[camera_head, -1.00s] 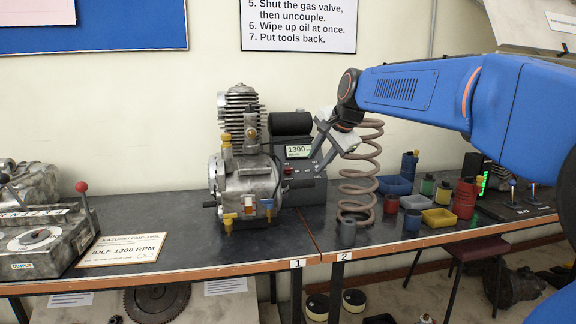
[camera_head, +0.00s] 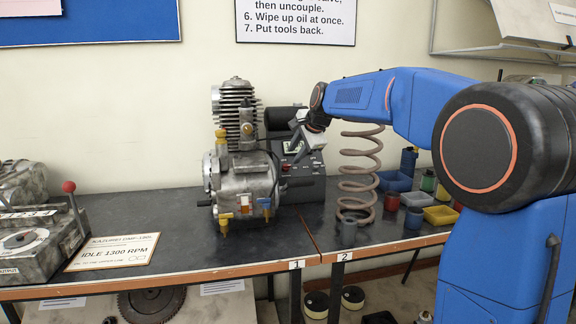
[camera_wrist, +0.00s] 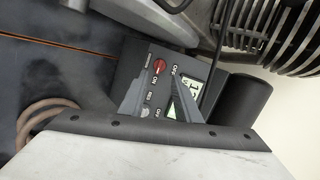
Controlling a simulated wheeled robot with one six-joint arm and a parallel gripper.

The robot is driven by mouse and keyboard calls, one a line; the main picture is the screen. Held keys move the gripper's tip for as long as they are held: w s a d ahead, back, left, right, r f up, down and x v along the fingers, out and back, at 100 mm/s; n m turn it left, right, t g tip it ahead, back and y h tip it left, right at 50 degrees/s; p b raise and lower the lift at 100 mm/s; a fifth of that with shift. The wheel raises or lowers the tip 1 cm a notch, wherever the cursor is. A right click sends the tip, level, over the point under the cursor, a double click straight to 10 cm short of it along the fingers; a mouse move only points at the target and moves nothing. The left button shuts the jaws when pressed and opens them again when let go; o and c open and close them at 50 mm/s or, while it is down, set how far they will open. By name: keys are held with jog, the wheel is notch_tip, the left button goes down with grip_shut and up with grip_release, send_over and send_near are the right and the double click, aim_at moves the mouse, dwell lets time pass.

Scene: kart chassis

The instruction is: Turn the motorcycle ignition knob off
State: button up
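The grey control box (camera_head: 308,187) stands on the bench beside the engine. In the wrist view a red knob (camera_wrist: 159,66) sits on its panel (camera_wrist: 130,72), with small labels around it that seem to read OFF and ON; I cannot tell its exact setting. A lit display (camera_wrist: 191,91) is beside it, partly hidden by a finger. My gripper (camera_head: 296,140) is in front of the upper panel in the head view. In the wrist view its two grey fingers (camera_wrist: 158,88) stand apart with nothing between them, near the red knob; contact does not show.
The metal engine (camera_head: 240,180) stands close at left, and a brown coil spring (camera_head: 361,180) at right. Small cups and yellow (camera_head: 440,215) and blue trays lie farther right. An idle-RPM sign (camera_head: 115,251) lies on the left bench, near a red-knobbed lever (camera_head: 69,187).

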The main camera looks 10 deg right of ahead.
aim_at(287, 165)
jog(key=x, duration=0.8)
jog(key=shift+w+f, duration=0.1)
jog(key=shift+w, duration=0.05)
grip_shut()
